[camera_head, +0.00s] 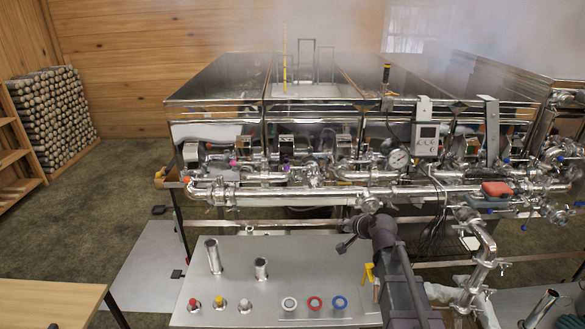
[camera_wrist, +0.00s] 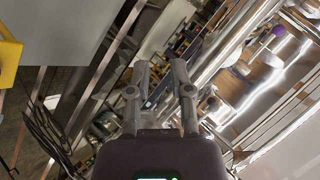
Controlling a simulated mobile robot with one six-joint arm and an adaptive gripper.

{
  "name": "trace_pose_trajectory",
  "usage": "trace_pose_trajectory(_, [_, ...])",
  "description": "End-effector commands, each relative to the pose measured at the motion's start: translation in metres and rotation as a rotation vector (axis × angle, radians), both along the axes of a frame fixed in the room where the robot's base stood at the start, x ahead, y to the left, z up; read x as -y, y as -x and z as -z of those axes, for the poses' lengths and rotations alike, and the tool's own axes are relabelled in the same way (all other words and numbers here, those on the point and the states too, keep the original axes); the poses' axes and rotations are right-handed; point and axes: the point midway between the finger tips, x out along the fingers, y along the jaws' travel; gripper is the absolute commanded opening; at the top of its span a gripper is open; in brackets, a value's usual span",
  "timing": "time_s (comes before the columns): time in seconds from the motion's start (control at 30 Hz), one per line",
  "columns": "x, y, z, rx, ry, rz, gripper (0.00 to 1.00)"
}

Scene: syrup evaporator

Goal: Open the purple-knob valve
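A round purple knob (camera_wrist: 279,31) also shows at the upper right of the wrist view, beside shiny pipes. My gripper (camera_wrist: 160,66) has its two grey fingers apart with nothing between them. It is clear of the purple knob. In the head view my arm reaches up to the front pipes, right of both purple parts.
A long steel pipe (camera_head: 270,196) runs along the evaporator's front. A metal panel (camera_head: 232,262) with two upright tubes and coloured buttons stands before it. A red box (camera_head: 496,189) and a pressure gauge (camera_head: 398,159) are at the right. Steam hangs above the pans.

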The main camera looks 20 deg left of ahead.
Motion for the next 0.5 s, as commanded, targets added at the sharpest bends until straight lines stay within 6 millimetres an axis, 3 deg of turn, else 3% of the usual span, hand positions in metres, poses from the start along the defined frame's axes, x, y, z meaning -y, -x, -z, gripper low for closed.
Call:
trace_pose_trajectory(0.17, [-0.049,-0.011,-0.029,-0.021,-0.188,0.037,0.28])
trace_pose_trajectory(0.3, [-0.084,-0.031,-0.059,-0.012,-0.358,0.104,0.28])
trace_pose_trajectory(0.5, [-0.123,-0.053,-0.093,-0.01,-0.569,0.199,0.28])
